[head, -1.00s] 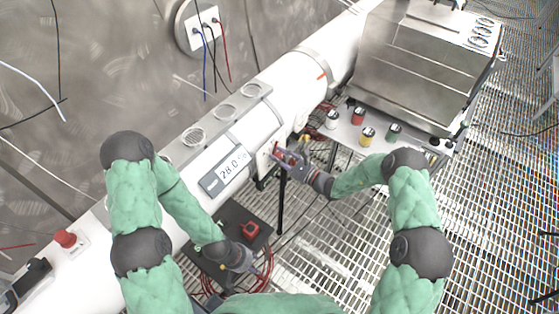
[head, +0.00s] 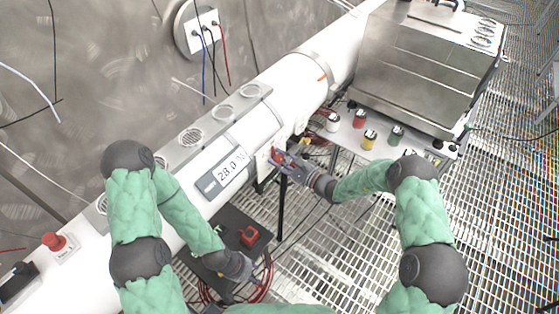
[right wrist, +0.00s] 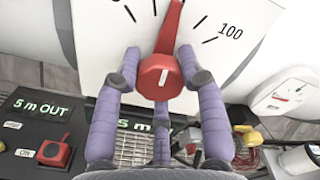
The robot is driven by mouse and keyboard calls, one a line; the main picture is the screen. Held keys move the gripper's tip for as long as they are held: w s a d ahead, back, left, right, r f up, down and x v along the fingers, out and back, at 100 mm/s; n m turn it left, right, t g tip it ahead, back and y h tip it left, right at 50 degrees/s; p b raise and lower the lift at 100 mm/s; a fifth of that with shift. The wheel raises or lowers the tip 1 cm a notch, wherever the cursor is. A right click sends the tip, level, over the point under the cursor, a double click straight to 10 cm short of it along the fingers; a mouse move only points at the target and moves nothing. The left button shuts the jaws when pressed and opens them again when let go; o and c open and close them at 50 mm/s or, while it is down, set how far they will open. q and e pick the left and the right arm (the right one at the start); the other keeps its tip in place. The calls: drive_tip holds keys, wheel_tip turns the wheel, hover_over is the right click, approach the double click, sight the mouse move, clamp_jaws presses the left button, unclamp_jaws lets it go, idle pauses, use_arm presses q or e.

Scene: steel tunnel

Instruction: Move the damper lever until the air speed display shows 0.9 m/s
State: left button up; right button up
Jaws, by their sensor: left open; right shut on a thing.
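The damper lever (right wrist: 160,75) is red, with a round hub bearing a white mark, on a white plate (right wrist: 100,25) with black scale ticks and "100" at right. Its arm points up, slightly right. My right gripper (right wrist: 160,85) is shut on it, purple fingers on both sides of the hub. In the head view the red lever (head: 277,157) is partly hidden by my right gripper (head: 287,163). A display (head: 223,175) on the white duct reads about 28.0; its unit is too small to read. My left gripper (head: 250,277) is open and empty, low, beside the black box.
A black box (head: 222,232) with a red switch (head: 249,236) and red cables sits below the duct (head: 262,122). A shelf with several coloured-capped jars (head: 369,139) and a steel cabinet (head: 425,70) stand right. A red button (head: 53,241) is far left. Grated floor lies open at right.

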drive_tip(key=shift+f, duration=0.15)
drive_tip(key=o, duration=1.2)
drive_tip(key=shift+c, duration=0.2)
drive_tip(key=v, duration=1.2)
